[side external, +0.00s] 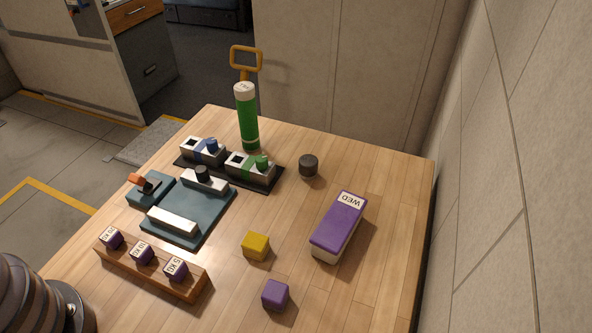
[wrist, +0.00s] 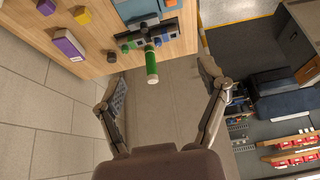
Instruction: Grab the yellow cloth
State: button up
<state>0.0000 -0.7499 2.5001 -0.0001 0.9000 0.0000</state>
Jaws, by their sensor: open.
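A small yellow thing (side external: 256,245) lies on the wooden table. It looks like a block with flat faces, and I see no thing with the look of a loose cloth. It also shows near the top left edge of the wrist view (wrist: 83,16). My gripper (wrist: 160,75) is open, with its two fingers wide apart and nothing between them. The yellow thing is outside the fingers, up and to the left in the wrist view. My gripper's fingers do not show in the side view.
A purple cube (side external: 275,294) and a purple-topped box marked WED (side external: 338,226) lie near the yellow thing. A dark knob (side external: 308,165), a tall green cylinder (side external: 247,118), a teal fixture (side external: 184,232) and a wooden rack of weights (side external: 150,268) stand around. Bare table surrounds the yellow thing.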

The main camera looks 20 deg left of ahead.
jog(key=n+g+h, duration=0.5)
jog(key=n+h, duration=0.8)
jog(key=n, duration=0.5)
send_over(253, 240)
jog(key=a, duration=1.1)
jog(key=f, duration=3.3)
jog(key=shift+s+f, duration=0.3)
jog(key=shift+f, duration=0.1)
jog(key=x, duration=0.7)
jog(key=shift+d+f, duration=0.25)
jog(key=shift+d, duration=0.1)
jog(key=shift+x, duration=3.05)
jog(key=shift+f, duration=0.1)
jog(key=c, duration=1.2)
jog(key=shift+c, duration=0.2)
